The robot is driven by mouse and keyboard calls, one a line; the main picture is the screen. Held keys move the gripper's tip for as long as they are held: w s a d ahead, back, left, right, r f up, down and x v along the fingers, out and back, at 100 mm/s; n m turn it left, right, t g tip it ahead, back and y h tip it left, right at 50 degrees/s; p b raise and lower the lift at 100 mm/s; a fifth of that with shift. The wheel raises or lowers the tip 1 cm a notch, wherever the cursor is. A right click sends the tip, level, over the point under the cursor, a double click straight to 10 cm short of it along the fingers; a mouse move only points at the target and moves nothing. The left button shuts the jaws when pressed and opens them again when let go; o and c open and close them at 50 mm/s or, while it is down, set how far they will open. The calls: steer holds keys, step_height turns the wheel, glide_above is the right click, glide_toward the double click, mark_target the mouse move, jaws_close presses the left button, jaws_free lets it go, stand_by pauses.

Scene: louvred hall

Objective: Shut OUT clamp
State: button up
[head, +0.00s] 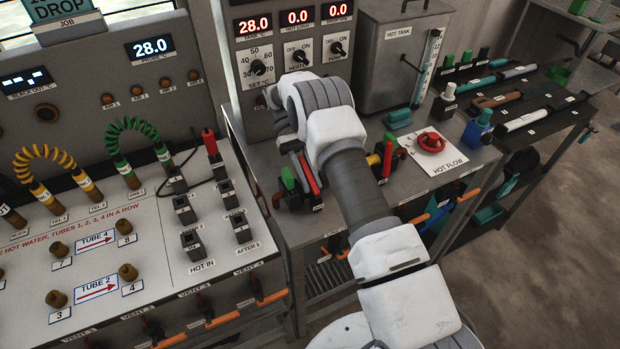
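Two clamps stand on the grey bench beneath the hot tank panel. The left clamp (289,180) has a green part and a long red lever (308,174) standing up beside it. The right clamp (388,154) has red, green and yellow parts, and my arm partly covers it. Their small labels are too small to read, so I cannot tell which is OUT. My arm reaches over the bench between them. Its wrist bends down just behind the left clamp. My gripper's fingers are hidden behind the arm and clamp, so contact and opening cannot be told.
The HOT TANK (395,50) stands behind. The left panel (130,250) carries yellow and green coils, pegs and black sockets. Coloured bottles and tubes fill the right rack (530,85).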

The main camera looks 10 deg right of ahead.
mark_target(310, 176)
steer(key=o, duration=0.3)
steer(key=shift+r, duration=0.3)
step_height(310, 176, up, 4)
steer(key=shift+r+p, duration=0.2)
steer(key=shift+p, duration=0.7)
steer(key=s+d+r, duration=0.2)
steer(key=d+r, duration=0.1)
steer(key=d, duration=0.2)
steer(key=s+d+r+b, duration=0.1)
steer(key=s+d+r, duration=0.1)
steer(key=d, duration=0.3)
steer(key=shift+s+d+r+b, duration=0.3)
steer(key=shift+d+r, duration=0.1)
steer(key=shift+r, duration=0.1)
steer(key=shift+c, duration=0.3)
